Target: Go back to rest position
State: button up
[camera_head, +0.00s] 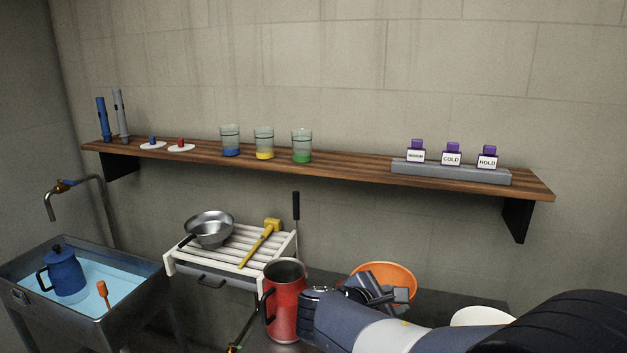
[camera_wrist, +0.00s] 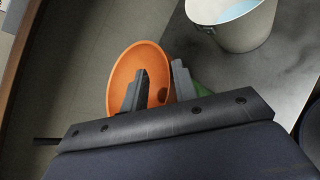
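My arm reaches in from the lower right of the head view. My gripper (camera_head: 385,289) is over the counter, in front of an orange bowl (camera_head: 388,270). In the wrist view my gripper (camera_wrist: 160,70) shows two dark fingers with a gap between them and nothing held. The orange bowl (camera_wrist: 124,72) lies beyond the fingers there, partly hidden by the left one. A green thing (camera_wrist: 206,92) shows beside the right finger, mostly hidden.
A red pitcher (camera_head: 284,315) stands close left of my gripper. A pale bucket (camera_wrist: 238,38) holds light blue liquid. A white rack (camera_head: 235,258) carries a steel pan and yellow mallet. The sink (camera_head: 126,312) holds a blue pot. A wooden shelf (camera_head: 345,163) runs above.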

jog(key=x, duration=0.3)
jog(key=shift+w+d+f, duration=0.1)
jog(key=shift+d, duration=0.1)
notch_tip(320, 180, up, 3)
jog(key=shift+a+f+p, duration=0.15)
jog(key=shift+f+p, duration=0.05)
jog(key=shift+p, duration=0.85)
jog(key=shift+r+p, duration=0.5)
jog(key=shift+r, duration=0.1)
jog(key=shift+f, duration=0.1)
